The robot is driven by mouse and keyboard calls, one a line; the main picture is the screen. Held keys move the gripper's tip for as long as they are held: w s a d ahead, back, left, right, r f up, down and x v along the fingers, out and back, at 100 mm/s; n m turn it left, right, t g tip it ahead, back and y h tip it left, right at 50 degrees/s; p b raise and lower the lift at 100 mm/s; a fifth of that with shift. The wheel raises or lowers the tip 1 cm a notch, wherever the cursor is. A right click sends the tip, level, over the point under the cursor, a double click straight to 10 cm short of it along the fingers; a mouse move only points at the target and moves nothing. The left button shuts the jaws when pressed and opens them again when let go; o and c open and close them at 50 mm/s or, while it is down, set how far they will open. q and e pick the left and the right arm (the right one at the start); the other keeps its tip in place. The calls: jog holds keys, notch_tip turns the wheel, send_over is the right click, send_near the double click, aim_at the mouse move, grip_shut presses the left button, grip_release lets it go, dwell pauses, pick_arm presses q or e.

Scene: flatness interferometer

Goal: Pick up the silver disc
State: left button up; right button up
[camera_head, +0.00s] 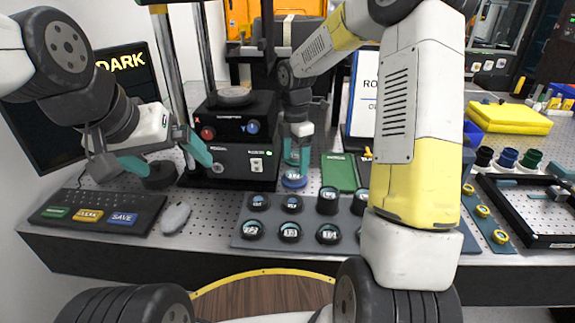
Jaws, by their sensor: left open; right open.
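A round silver-grey disc (234,96) lies flat on top of the black instrument box (240,122); it looks like the silver disc. My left gripper (168,163) is open and empty, in front and left of the instrument, apart from the disc. My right gripper (296,163) points down, right of the instrument, with its teal fingers apart. Just below its fingertips is a small blue-rimmed round piece with a pale label (293,182). I cannot tell whether the fingers touch that piece.
A grey tray (262,243) holds several dark-rimmed labelled round pieces. A keypad (97,211) and a grey mouse (175,217) sit at the front left. A green pad (339,173) lies right of my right gripper.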

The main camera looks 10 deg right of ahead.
aim_at(295, 173)
jog(key=shift+s+f, duration=0.2)
jog(key=shift+f, duration=1.75)
jog(key=c, duration=1.5)
jog(key=shift+r, duration=0.1)
